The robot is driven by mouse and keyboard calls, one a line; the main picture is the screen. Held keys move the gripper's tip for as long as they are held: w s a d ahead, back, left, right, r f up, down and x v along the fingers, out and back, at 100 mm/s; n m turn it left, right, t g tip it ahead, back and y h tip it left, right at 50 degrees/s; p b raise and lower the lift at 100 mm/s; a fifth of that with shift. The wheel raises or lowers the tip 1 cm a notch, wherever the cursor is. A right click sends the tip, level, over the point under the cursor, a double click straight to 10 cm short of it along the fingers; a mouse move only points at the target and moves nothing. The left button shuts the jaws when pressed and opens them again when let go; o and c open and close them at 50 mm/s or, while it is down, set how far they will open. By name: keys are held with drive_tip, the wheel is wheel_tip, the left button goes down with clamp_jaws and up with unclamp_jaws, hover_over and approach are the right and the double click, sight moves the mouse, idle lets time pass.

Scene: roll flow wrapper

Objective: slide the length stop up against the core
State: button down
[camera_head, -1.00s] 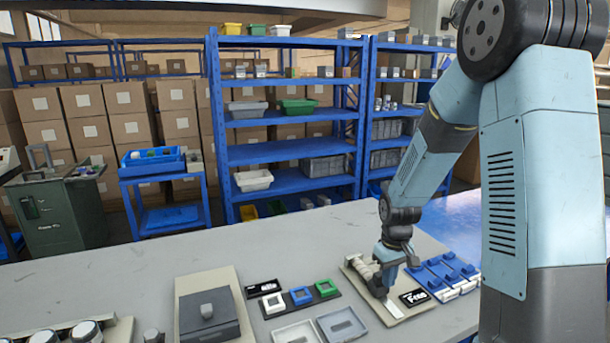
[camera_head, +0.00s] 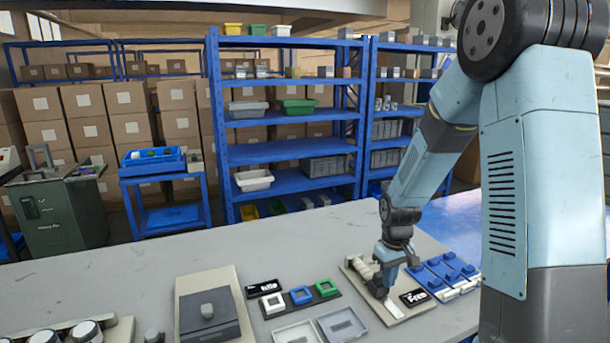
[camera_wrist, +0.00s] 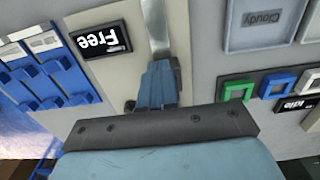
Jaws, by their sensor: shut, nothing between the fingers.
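My gripper (camera_head: 381,290) points down over a beige board (camera_head: 397,314) at the right of the bench. It is shut with nothing visible between its fingers. In the wrist view the closed fingers (camera_wrist: 158,88) sit at the end of a pale metal strip (camera_wrist: 156,22). A light cylindrical roll or core (camera_head: 361,268) lies on the board just left of my gripper in the head view. The length stop cannot be made out; my gripper and wrist hide that part of the board.
A black "Free" sign (camera_head: 413,298) stands on the board, also in the wrist view (camera_wrist: 100,42). Blue holders (camera_head: 443,275) are to the right. Green (camera_head: 326,287), blue (camera_head: 301,295) and white (camera_head: 273,303) frames and grey trays (camera_head: 342,324) are to the left.

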drive_tip(key=shift+f, duration=0.2)
idle(0.5)
drive_tip(key=shift+f, duration=0.7)
drive_tip(key=shift+s+f, duration=0.3)
drive_tip(key=shift+f, duration=0.05)
drive_tip(key=shift+s, duration=0.1)
drive_tip(key=shift+w, duration=0.2)
idle(0.8)
drive_tip(key=shift+r, duration=0.25)
idle(0.6)
drive_tip(key=shift+w+r, duration=0.15)
drive_tip(key=shift+r, duration=0.5)
drive_tip(key=shift+w+r, duration=0.15)
drive_tip(key=shift+r, duration=1)
drive_tip(key=shift+r, duration=0.1)
